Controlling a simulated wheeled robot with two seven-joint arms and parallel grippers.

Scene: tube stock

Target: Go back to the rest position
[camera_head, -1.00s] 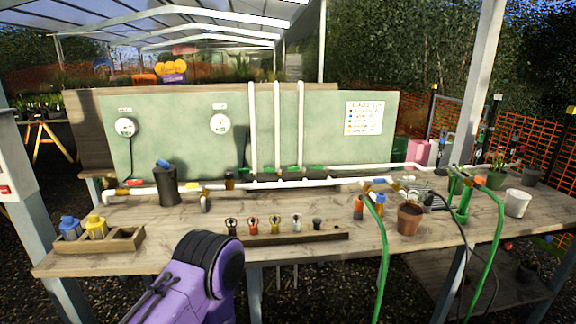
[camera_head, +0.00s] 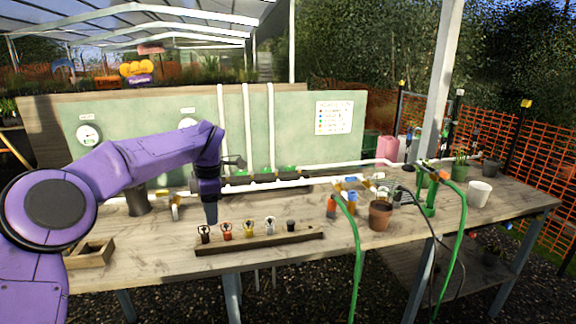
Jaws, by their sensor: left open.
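My left arm is purple, comes in from the left edge and reaches over the wooden bench (camera_head: 150,240). Its left gripper (camera_head: 211,215) points down just behind the left end of a low wooden rack (camera_head: 262,241). The jaws are open, and I see nothing held between them. The rack carries a row of several small fittings, among them a red one (camera_head: 227,231), a yellow one (camera_head: 249,229) and a white one (camera_head: 270,225). My right gripper is not in view.
A wooden tray (camera_head: 90,254) is partly hidden behind my arm. A brown pot (camera_head: 380,215), green hoses (camera_head: 357,262) and a white pot (camera_head: 479,194) stand at the right. White pipes (camera_head: 245,130) run up the green back panel (camera_head: 300,130).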

